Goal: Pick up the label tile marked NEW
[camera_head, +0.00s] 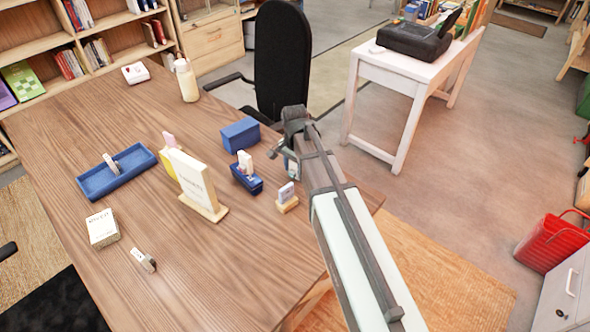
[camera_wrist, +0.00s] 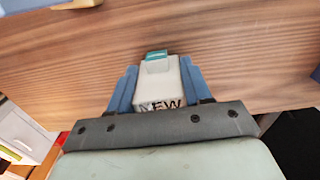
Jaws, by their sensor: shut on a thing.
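The label tile marked NEW (camera_wrist: 160,88) is a pale block with dark letters and a teal end, seen in the wrist view. My gripper (camera_wrist: 159,72) is shut on it, with a blue finger against each side. The first letter is partly covered near the palm. In the head view my gripper (camera_head: 287,158) is over the table's right edge, beyond the small tile on a wooden stand. The held tile is mostly hidden there by my arm.
The wooden table (camera_head: 150,290) bears a blue tray (camera_head: 98,187), a sign on a stand (camera_head: 190,180), a blue box (camera_head: 240,134), a blue holder (camera_head: 247,181), a tile on a stand (camera_head: 287,195) and a white box (camera_head: 102,228). A black chair (camera_head: 283,60) stands behind.

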